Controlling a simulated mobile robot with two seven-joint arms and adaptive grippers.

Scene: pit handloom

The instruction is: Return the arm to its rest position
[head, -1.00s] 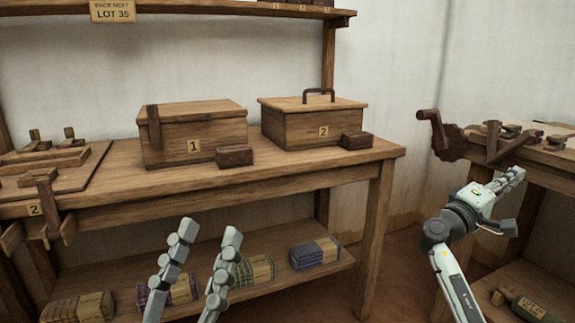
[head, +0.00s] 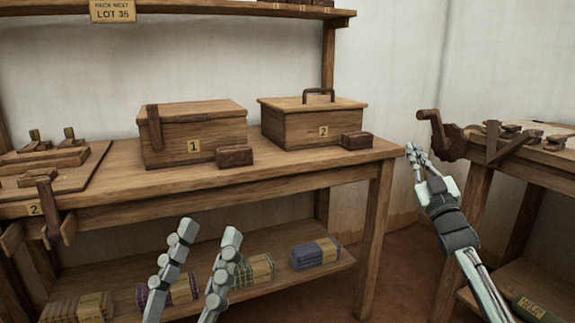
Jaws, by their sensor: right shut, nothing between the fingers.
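My right arm comes in from the lower right. Its gripper (head: 416,157) is shut and empty, pointing up in the gap between the main table and the side bench, left of the dark crank wheel. My left gripper (head: 196,262) is at the bottom centre, in front of the table's lower shelf. Its two fingers stand well apart with nothing between them.
The wooden table (head: 290,170) carries box 1 (head: 170,142), box 2 (head: 290,127) and two small dark blocks (head: 235,156). Folded cloth bundles (head: 314,254) lie on the lower shelf. The crank wheel (head: 448,138) juts from the side bench (head: 553,157) near my right gripper.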

